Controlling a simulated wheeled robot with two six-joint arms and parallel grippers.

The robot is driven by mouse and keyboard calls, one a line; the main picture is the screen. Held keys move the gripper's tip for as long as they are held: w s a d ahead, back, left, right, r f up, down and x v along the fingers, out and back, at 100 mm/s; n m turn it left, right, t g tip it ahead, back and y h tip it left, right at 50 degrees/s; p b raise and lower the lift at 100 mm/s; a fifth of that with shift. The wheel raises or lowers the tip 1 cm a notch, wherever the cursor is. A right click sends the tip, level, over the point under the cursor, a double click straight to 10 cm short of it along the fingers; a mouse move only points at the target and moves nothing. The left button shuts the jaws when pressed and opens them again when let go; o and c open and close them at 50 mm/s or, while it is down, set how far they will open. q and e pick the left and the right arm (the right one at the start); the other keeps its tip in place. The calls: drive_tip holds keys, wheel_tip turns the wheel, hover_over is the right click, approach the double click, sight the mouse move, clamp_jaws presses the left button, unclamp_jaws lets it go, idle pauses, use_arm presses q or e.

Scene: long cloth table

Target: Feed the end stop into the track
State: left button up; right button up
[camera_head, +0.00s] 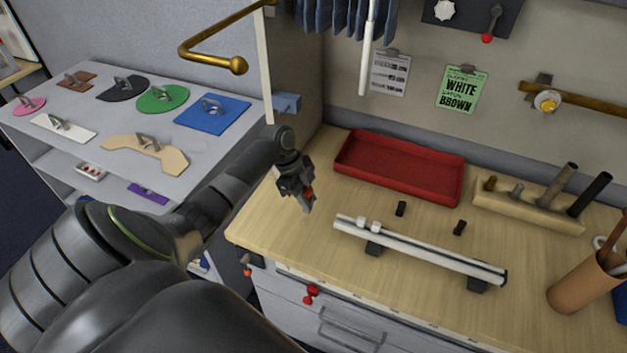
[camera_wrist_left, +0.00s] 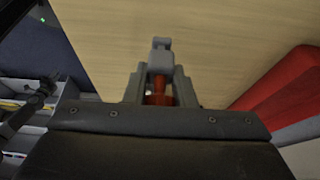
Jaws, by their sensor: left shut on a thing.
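The track (camera_head: 425,251) is a pale straight rail on dark feet on the wooden bench. Two small white blocks (camera_head: 368,224) sit on it near its left end, and a dark cap closes its right end. My left gripper (camera_head: 307,203) is above the bench, to the left of the track's left end and apart from it. It is shut on a small piece, apparently the end stop, mostly hidden by the fingers. In the left wrist view a red-orange part (camera_wrist_left: 158,92) shows between the fingers, with a grey tip (camera_wrist_left: 162,44) beyond. My right gripper is out of view.
Two small dark blocks (camera_head: 400,208) (camera_head: 459,228) lie behind the track. A red tray (camera_head: 400,188) stands at the back, with a wooden peg holder (camera_head: 525,209) right of it. A brown cup (camera_head: 580,285) stands at the right. Bench around the track's left end is clear.

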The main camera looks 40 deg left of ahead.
use_arm(q)
drive_tip(key=shift+s+d+r, duration=0.1)
drive_tip(key=shift+s+r, duration=0.1)
drive_tip(key=shift+w+d+f, duration=0.1)
drive_tip(key=shift+w+d, duration=0.1)
drive_tip(key=shift+d, duration=0.25)
drive_tip(key=shift+w+d+p, duration=0.2)
drive_tip(key=shift+d, duration=0.6)
drive_tip(key=shift+w+d+p, duration=0.2)
drive_tip(key=shift+d+p, duration=0.05)
drive_tip(key=shift+d, duration=0.5)
drive_tip(key=shift+w+d+p, duration=0.2)
drive_tip(key=shift+d, duration=0.6)
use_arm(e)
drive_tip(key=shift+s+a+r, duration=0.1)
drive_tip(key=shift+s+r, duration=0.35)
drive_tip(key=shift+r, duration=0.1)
use_arm(q)
drive_tip(key=shift+p, duration=0.4)
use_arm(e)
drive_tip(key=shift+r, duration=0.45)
